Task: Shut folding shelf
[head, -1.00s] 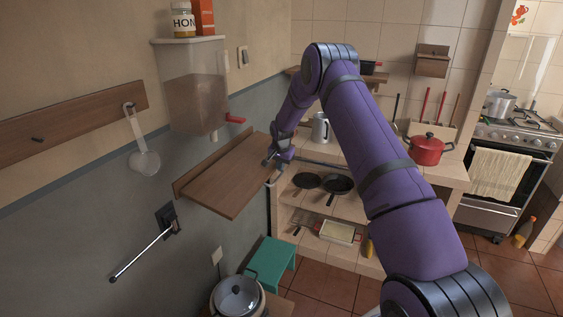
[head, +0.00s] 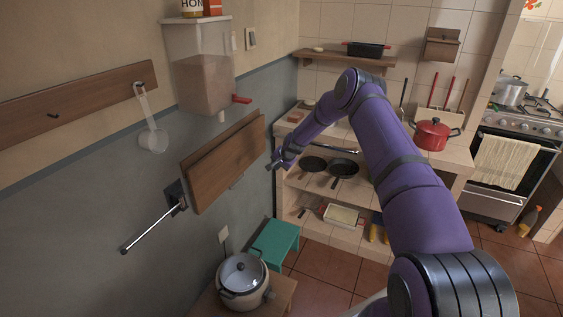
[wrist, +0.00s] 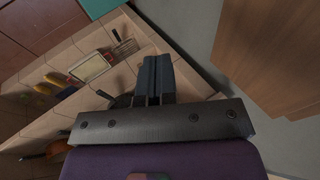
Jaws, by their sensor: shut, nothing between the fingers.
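The folding shelf (head: 226,164) is a brown wooden panel on the left wall. It hangs steeply down, close against its wooden back strip, in the head view. Its wood also shows at the right of the wrist view (wrist: 275,60). My gripper (head: 273,166) is just right of the shelf's right edge in the head view, apart from it. In the wrist view the two dark fingers (wrist: 155,75) are together with nothing between them.
A clear dispenser (head: 200,75) is above the shelf. A metal rod (head: 150,228) sticks out below left. A pot (head: 243,280) and a green stool (head: 276,240) stand below. The tiled counter (head: 300,190) with pans is right of my gripper.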

